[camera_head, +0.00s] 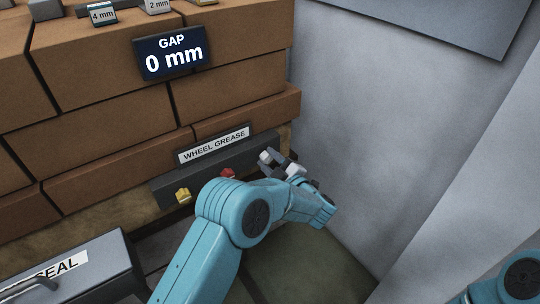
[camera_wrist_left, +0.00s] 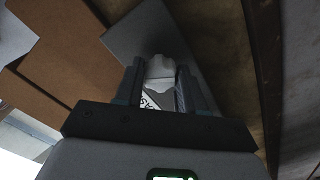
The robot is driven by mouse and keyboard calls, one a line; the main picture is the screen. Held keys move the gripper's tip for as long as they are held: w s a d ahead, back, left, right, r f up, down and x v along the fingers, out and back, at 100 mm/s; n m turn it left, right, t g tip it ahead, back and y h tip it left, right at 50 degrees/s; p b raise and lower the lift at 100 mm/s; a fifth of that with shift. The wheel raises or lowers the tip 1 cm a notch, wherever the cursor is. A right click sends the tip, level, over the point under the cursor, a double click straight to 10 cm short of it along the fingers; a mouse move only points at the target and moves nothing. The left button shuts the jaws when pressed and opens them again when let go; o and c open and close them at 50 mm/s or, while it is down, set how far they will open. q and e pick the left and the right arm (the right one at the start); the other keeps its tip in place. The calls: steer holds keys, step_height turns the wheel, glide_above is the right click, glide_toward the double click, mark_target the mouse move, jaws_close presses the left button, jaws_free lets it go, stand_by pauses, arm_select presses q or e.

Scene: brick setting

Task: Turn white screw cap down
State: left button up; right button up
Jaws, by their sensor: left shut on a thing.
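The white screw cap (camera_head: 265,156) is on the right part of the dark panel labelled WHEEL GREASE (camera_head: 246,151), low on the brick wall. My left gripper (camera_head: 274,163) is shut on this cap. In the left wrist view the cap (camera_wrist_left: 160,70) shows between the two fingers of the gripper (camera_wrist_left: 160,82). The fingers hide part of it in the head view. A red cap (camera_head: 228,174) and a yellow cap (camera_head: 183,195) sit to its left on the same panel. My right gripper is out of view.
A display (camera_head: 174,53) on the bricks reads GAP 0 mm. Small blocks marked 4 mm (camera_head: 103,15) and 2 mm (camera_head: 158,5) stand on top. A grey box with a handle, its label ending in SEAL (camera_head: 110,262), is at lower left. A grey wall (camera_head: 360,120) rises at right.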

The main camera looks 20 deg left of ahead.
arm_select(q)
steer(key=m+p, duration=0.1)
steer(key=m, duration=0.1)
steer(key=m+p, duration=0.2)
steer(key=m, duration=0.1)
steer(key=shift+r+m, duration=0.25)
steer(key=shift+m, duration=0.05)
steer(key=m+p, duration=0.1)
steer(key=m, duration=0.2)
steer(key=shift+p, duration=0.3)
steer(key=shift+f+m+p, duration=0.1)
steer(key=shift+m+p, duration=0.35)
steer(key=shift+m, duration=0.95)
steer(key=o, duration=1.1)
steer(key=shift+a+f, duration=0.1)
steer(key=shift+f, duration=0.05)
steer(key=shift+c, duration=0.2)
steer(key=p+v, duration=0.1)
steer(key=v, duration=1.1)
